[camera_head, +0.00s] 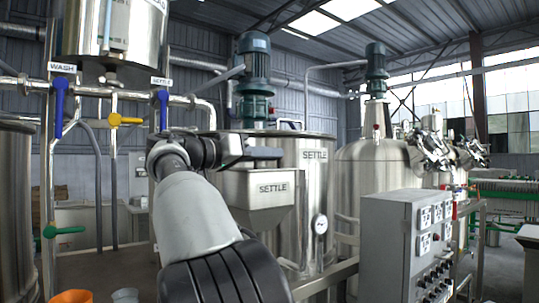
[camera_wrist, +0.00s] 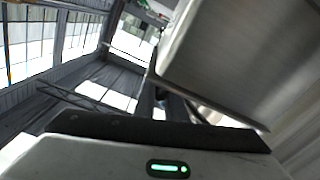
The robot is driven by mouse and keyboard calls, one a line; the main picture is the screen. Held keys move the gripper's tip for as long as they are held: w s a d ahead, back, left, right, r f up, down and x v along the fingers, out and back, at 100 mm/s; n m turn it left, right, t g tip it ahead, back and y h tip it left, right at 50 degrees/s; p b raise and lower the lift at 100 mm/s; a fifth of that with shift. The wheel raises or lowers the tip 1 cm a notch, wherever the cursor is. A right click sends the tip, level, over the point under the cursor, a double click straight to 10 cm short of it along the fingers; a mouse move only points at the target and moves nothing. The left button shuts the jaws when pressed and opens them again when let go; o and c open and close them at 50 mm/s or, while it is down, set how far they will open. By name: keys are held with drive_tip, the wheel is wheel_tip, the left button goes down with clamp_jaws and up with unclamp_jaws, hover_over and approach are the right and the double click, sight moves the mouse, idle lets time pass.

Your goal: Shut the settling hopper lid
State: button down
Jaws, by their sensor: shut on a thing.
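The settling hopper (camera_head: 272,190) is a grey metal box with a sloping bottom, marked SETTLE, on the front of the large SETTLE tank (camera_head: 315,185). My gripper (camera_head: 262,154) is just above the hopper's top edge, reaching from the left. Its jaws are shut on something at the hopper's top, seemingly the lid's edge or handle. The lid is hard to make out in the head view, and its angle cannot be told. In the wrist view a large flat grey metal panel (camera_wrist: 245,55) fills the upper right, close to the camera; I cannot tell whether it is lid or hopper.
A grey control cabinet (camera_head: 395,245) stands at the front right. A pressure gauge (camera_head: 320,224) is right of the hopper. Pipes with blue (camera_head: 59,103), yellow (camera_head: 125,120) and green (camera_head: 65,231) valve handles are at the left. An orange container (camera_head: 72,297) is at the bottom left.

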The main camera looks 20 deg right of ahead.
drive_tip(key=shift+f, duration=0.3)
drive_tip(key=c, duration=1.9)
unclamp_jaws()
drive_tip(key=shift+s+d+r, duration=0.1)
drive_tip(key=shift+s, duration=0.1)
drive_tip(key=shift+a+r, duration=0.1)
drive_tip(key=shift+a, duration=0.2)
drive_tip(key=p+v, duration=0.2)
drive_tip(key=v, duration=1.5)
